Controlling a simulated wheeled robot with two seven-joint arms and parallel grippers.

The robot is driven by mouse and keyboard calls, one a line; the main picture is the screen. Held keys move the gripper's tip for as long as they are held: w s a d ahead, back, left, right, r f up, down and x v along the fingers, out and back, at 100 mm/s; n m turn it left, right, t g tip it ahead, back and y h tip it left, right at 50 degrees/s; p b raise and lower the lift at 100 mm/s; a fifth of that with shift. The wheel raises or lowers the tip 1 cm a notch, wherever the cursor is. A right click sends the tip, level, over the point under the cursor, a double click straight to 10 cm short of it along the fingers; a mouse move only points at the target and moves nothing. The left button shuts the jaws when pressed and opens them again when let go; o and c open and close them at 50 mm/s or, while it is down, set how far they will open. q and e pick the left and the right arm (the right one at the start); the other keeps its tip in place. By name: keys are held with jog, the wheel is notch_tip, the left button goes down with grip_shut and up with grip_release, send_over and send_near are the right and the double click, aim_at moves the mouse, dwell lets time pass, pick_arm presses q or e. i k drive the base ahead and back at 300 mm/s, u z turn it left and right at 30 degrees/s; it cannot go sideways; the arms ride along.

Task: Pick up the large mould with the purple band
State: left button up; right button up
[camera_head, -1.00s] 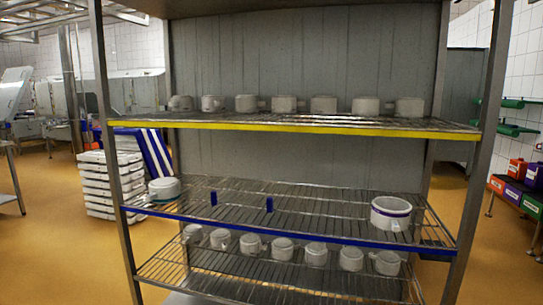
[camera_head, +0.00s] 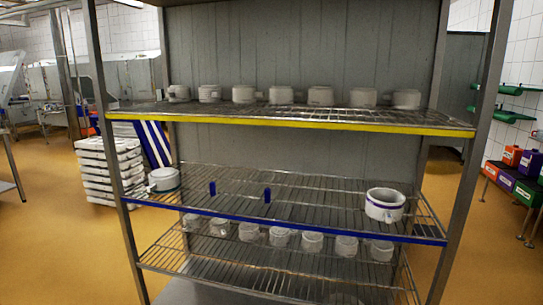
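The large mould with the purple band (camera_head: 385,206) is white and round. It stands on the right part of the blue-edged middle shelf (camera_head: 310,231), with a handle or spout at its lower front. Another large white mould (camera_head: 163,180) with a dark greenish band stands at the left end of the same shelf. Neither of my grippers shows in the head view.
Two small blue pegs (camera_head: 267,195) stand on the middle shelf between the large moulds. Several small moulds line the yellow-edged upper shelf (camera_head: 290,125) and the lower shelf (camera_head: 160,259). Metal posts (camera_head: 468,170) bound the rack. Stacked white crates (camera_head: 110,170) stand left; coloured boxes (camera_head: 525,190) stand right.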

aim_at(382, 205)
jog(key=u, duration=0.25)
jog(key=i, duration=1.3)
jog(key=z, duration=0.3)
